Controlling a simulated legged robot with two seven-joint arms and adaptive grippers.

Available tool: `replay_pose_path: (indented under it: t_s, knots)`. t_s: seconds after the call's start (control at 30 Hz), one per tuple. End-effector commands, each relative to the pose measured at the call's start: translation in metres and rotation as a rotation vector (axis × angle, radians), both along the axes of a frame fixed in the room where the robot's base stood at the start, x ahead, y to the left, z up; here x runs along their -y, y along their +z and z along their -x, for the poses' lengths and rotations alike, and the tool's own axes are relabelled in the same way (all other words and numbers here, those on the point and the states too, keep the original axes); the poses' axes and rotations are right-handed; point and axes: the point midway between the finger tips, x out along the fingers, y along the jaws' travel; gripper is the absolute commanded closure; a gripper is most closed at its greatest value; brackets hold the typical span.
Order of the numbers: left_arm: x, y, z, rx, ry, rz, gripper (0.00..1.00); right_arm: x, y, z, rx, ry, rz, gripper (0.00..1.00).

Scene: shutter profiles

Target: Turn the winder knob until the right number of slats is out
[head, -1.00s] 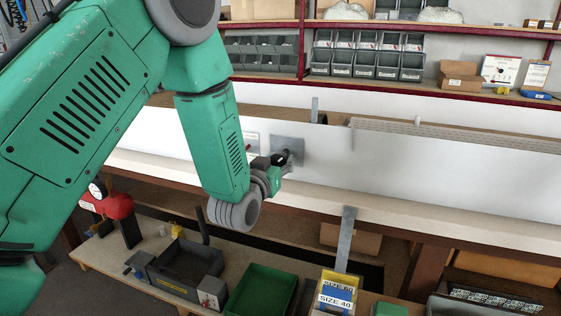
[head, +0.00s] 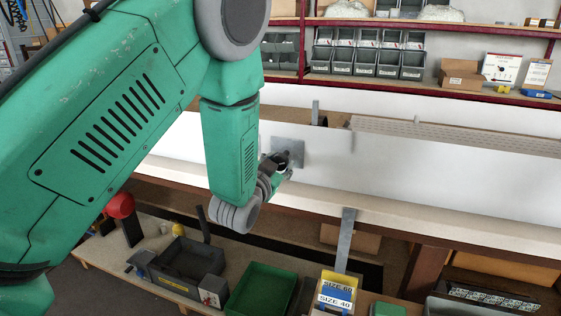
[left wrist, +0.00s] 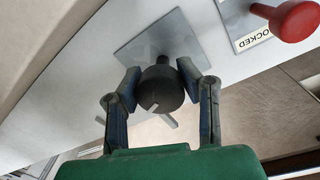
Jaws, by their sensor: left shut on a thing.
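The winder knob (left wrist: 160,92) is a round black knob with a pale mark, on a square grey plate (left wrist: 165,40) fixed to a white panel. My left gripper (left wrist: 161,85) has its two fingers on either side of the knob, shut on it. In the head view the left gripper (head: 279,165) is at the grey plate (head: 291,150), and it largely hides the knob there. I see no clear slats or slat count in these views. My right gripper is not in view.
A red knob (left wrist: 297,20) sits near a label reading "LOCKED" beside the winder plate. Below the long white panel (head: 420,170) are a green bin (head: 262,290), a dark tray (head: 187,262) and cards marked SIZE 60 and SIZE 40 (head: 337,292). Shelves with grey bins (head: 370,60) stand behind.

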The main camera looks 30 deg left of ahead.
Motion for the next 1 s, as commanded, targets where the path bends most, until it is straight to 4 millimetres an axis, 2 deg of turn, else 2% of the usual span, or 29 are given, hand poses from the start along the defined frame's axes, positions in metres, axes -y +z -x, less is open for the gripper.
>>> replay_pose_path:
  t_s: [0.3, 0.7, 0.73, 0.77, 0.8, 1.0]
  knots:
    - [0.0013, -0.0024, 0.0005, -0.026, -0.003, -0.085, 0.98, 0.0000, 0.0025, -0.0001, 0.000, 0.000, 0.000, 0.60]
    - [0.0016, -0.0031, 0.0007, -0.030, -0.005, -0.091, 0.98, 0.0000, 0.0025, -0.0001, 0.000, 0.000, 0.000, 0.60]
    - [0.0016, -0.0032, 0.0007, -0.030, -0.005, -0.091, 0.59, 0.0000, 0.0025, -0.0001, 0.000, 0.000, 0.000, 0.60]
    - [0.0017, -0.0031, 0.0007, -0.029, -0.004, -0.091, 0.48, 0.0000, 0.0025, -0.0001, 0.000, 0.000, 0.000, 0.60]
    - [0.0016, -0.0028, 0.0006, -0.028, -0.004, -0.090, 0.44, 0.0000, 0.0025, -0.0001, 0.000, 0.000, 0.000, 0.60]
    - [0.0007, -0.0016, 0.0005, -0.025, -0.002, -0.090, 0.44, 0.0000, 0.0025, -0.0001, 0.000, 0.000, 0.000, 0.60]
